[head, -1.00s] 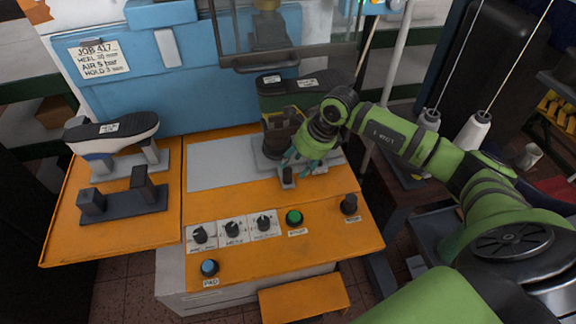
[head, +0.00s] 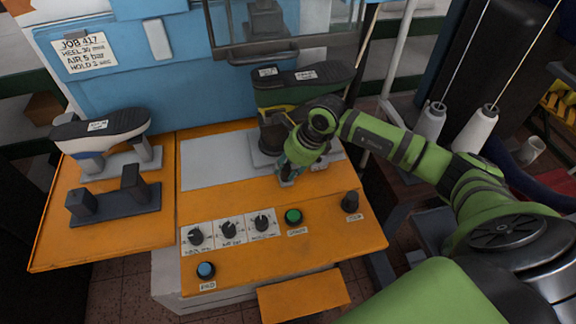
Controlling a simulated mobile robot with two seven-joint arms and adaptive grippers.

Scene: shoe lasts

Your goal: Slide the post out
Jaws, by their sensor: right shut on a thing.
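The post (head: 286,180) is a small dark upright piece at the front of the grey base under the machine, mostly hidden by my gripper. My right gripper (head: 289,172) reaches down from the right and is shut on the post. Behind it, a shoe last with a dark sole (head: 318,76) sits sole-up on its support under the machine's guard. My left gripper is not in the head view.
Another sole-up last (head: 98,127) stands on the orange table's left part, behind a dark two-post holder (head: 115,203). Knobs, a green button (head: 293,216) and a blue button (head: 206,270) line the front. A pale plate (head: 215,165) lies bare left of my gripper.

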